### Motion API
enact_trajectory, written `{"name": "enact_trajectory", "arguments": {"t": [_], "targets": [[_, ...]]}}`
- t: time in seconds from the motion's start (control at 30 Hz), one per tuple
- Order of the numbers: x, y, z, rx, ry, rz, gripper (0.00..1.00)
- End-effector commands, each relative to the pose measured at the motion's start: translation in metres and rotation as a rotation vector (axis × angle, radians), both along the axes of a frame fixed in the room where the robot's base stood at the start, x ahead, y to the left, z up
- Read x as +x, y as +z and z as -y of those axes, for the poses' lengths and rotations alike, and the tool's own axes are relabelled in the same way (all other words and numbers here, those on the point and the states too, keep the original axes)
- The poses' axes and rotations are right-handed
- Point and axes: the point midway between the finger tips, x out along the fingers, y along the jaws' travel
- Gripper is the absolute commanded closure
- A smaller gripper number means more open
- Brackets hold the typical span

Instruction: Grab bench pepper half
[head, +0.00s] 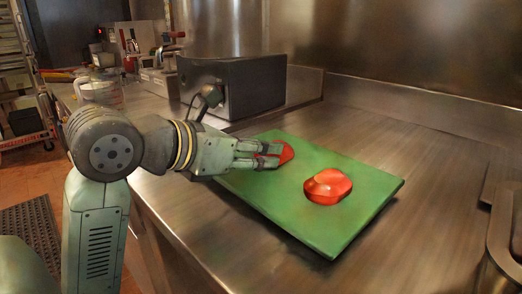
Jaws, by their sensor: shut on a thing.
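Two red pepper halves are in the head view. One pepper half (287,153) is at the far left part of the green cutting board (350,215), partly hidden by my fingers. My gripper (275,155) is shut on it, reaching in from the left, low over the board. I cannot tell whether that half touches the board. The other pepper half (328,187) lies on the board nearer the camera and to the right, apart from my gripper.
The board lies on a steel bench (420,160). A dark metal box (232,87) stands behind my gripper. A clear measuring jug (101,92) and several utensils are at the back left. A steel rim (500,245) is at the right.

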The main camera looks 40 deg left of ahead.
Motion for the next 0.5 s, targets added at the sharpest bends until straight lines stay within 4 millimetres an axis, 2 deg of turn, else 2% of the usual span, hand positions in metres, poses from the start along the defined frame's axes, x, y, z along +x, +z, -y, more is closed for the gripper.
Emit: {"name": "enact_trajectory", "arguments": {"t": [0.03,0.13,0.17,0.2,0.5], "targets": [[0.002,-0.009,-0.001,-0.001,-0.001,-0.027,0.91],[0.002,-0.001,-0.001,0.001,0.0,-0.029,0.91],[0.002,0.003,-0.001,0.001,0.0,-0.029,0.96],[0.002,0.008,-0.001,0.001,0.0,-0.028,1.0],[0.001,0.067,0.0,0.003,-0.001,-0.022,1.0]]}}
